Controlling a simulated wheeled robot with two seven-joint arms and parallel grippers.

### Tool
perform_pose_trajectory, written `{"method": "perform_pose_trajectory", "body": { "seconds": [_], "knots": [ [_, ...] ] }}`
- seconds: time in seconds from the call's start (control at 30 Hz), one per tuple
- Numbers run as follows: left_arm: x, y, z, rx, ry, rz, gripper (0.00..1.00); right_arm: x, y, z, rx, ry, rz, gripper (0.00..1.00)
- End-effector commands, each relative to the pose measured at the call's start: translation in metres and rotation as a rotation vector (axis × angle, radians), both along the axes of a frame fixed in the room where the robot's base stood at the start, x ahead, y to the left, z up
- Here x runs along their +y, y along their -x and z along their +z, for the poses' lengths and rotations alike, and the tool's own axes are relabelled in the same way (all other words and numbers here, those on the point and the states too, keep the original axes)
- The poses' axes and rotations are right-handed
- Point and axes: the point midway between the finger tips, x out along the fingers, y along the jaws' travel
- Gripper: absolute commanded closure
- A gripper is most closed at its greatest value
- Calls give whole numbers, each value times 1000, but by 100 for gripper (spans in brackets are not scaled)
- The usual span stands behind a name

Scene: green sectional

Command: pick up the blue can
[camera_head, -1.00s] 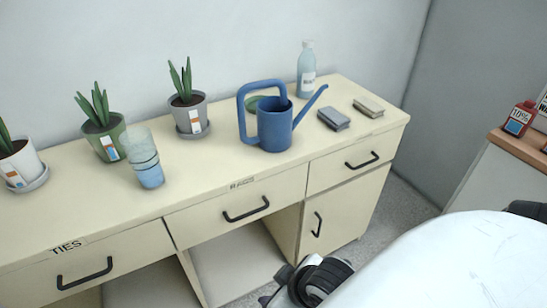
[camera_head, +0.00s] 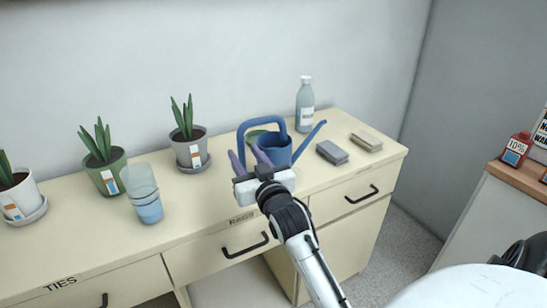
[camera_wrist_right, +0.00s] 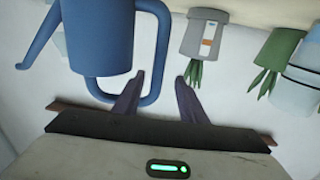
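The blue can is a watering can (camera_head: 278,149) with a large loop handle and a long spout, standing upright on the cream cabinet top. It also shows in the right wrist view (camera_wrist_right: 98,38). My right gripper (camera_head: 246,153) is at the can's handle side, its lower front partly hiding the can. In the right wrist view the two fingers (camera_wrist_right: 160,77) are apart, and the upright bar of the handle appears between them. I cannot tell whether they touch it. My left gripper is not in view.
The cream cabinet (camera_head: 100,245) stands against the wall. Left of the can are a grey potted plant (camera_head: 190,152), stacked blue cups (camera_head: 147,208) and a green potted plant (camera_head: 107,178). A bottle (camera_head: 305,108) stands behind it; small boxes (camera_head: 332,153) lie right.

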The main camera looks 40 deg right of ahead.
Motion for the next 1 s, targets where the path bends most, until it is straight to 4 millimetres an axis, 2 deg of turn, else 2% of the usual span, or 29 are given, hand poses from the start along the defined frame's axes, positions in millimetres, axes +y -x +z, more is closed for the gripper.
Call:
{"method": "perform_pose_trajectory", "body": {
  "seconds": [0.1,0.37,0.67,1.0],
  "knots": [
    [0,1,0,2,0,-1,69,-6,-19,0,1,1,0,62],
    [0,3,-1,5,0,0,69,-14,-38,-3,3,1,0,62],
    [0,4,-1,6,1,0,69,-28,-75,-9,2,0,1,62],
    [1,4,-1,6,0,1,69,-30,-80,-9,3,0,1,63]
  ]
}}
